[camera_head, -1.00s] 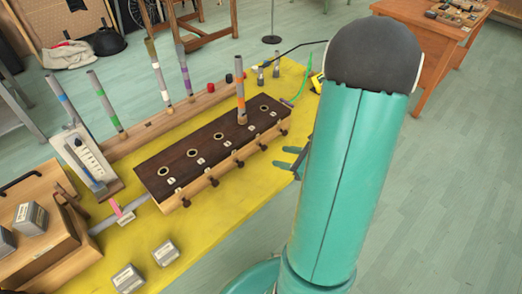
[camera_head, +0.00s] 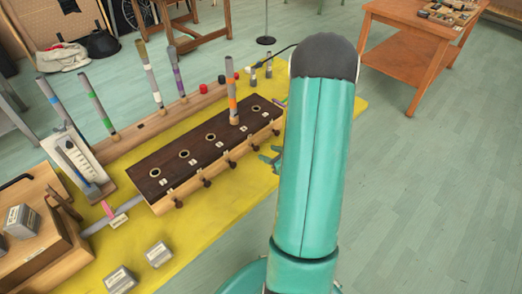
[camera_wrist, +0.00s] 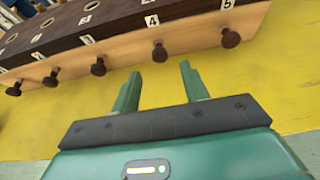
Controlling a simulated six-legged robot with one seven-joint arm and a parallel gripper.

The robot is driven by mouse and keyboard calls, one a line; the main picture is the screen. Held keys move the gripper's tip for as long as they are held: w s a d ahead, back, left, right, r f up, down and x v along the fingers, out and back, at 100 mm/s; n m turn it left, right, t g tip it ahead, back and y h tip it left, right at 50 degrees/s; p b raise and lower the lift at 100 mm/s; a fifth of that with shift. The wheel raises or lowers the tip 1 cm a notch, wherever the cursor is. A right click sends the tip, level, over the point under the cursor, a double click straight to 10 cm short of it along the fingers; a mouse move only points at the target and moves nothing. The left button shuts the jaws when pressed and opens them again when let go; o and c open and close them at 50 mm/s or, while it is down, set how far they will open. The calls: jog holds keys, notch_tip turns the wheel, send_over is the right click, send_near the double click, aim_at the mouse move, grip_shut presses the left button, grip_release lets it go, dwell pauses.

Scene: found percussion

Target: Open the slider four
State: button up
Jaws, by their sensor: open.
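The dark wooden wind chest (camera_head: 195,160) has a row of holes on top and a row of round slider knobs along its front. Knob four (camera_wrist: 160,52), dark brown under the label 4, sticks out of the light wood front; it also shows in the head view (camera_head: 256,147). My gripper (camera_wrist: 160,72) is open and empty, its two green fingers pointing at knob four from just in front. The knob lines up with the gap but appears beyond the tips. In the head view my gripper (camera_head: 268,157) is beside the chest, partly hidden by my arm.
Knob three (camera_wrist: 98,66) and knob five (camera_wrist: 231,38) flank knob four. An orange-banded pipe (camera_head: 232,90) stands in the fourth hole. Several other pipes stand in a wooden rack (camera_head: 150,128) behind. Grey weights (camera_head: 158,254) sit on the yellow tabletop (camera_head: 215,215), otherwise clear before the chest.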

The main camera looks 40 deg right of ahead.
aim_at(258, 149)
jog(key=x, duration=0.5)
jog(key=shift+c, duration=0.5)
